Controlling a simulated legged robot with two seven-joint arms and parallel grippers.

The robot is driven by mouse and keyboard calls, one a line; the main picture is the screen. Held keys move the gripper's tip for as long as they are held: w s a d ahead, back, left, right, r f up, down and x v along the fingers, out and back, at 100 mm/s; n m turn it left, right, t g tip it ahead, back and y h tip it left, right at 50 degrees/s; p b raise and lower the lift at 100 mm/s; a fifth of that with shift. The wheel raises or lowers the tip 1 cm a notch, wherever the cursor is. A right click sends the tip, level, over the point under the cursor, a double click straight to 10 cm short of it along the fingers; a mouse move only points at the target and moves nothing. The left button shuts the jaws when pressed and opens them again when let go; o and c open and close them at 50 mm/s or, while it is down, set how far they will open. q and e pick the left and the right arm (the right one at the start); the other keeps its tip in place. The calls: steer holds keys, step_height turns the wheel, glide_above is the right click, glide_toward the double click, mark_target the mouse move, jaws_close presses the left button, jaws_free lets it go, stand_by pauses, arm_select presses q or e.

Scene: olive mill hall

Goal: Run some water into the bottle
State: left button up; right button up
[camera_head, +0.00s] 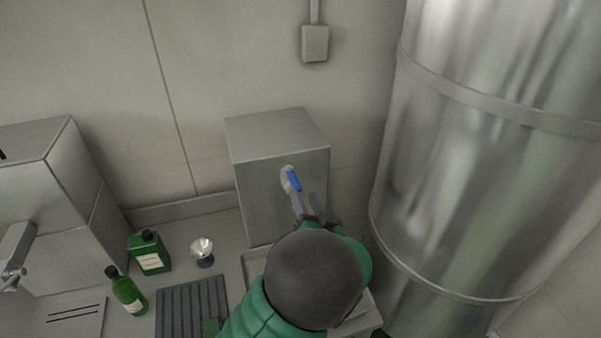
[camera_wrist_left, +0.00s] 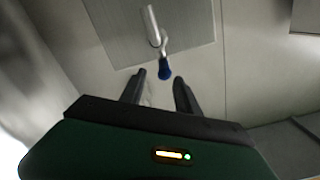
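A steel box (camera_head: 282,145) against the wall bears a tap with a blue lever (camera_head: 293,180). My left gripper (camera_head: 306,202) is just below the lever, its fingers pointing up at it. In the left wrist view the fingers (camera_wrist_left: 159,82) are apart with nothing between them, and the blue lever (camera_wrist_left: 164,69) is just beyond their tips. A dark green bottle (camera_head: 128,291) with a pale label and black cap stands upright at the left. A squarer green bottle (camera_head: 150,254) stands behind it. My left arm hides the area under the tap. My right gripper is not seen.
A slotted dark grate (camera_head: 192,305) lies on the counter left of my arm. A small shiny-topped object (camera_head: 203,252) stands behind it. A steel machine (camera_head: 60,200) stands at the left. A large steel tank (camera_head: 480,150) closes off the right side.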

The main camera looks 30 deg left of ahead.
mark_target(293, 177)
arm_select(q)
steer(key=x, duration=0.3)
steer(key=p+x, duration=0.1)
steer(key=x, duration=0.2)
steer(key=p+x, duration=0.1)
steer(key=x, duration=0.2)
steer(key=shift+s+a+f, duration=0.15)
steer(key=shift+s+a, duration=0.15)
steer(key=shift+a, duration=0.2)
steer(key=shift+d, duration=0.2)
steer(key=shift+s+d, duration=0.1)
steer(key=shift+d, duration=0.2)
steer(key=c, duration=0.4)
jaws_close()
steer(key=shift+s+a, duration=0.1)
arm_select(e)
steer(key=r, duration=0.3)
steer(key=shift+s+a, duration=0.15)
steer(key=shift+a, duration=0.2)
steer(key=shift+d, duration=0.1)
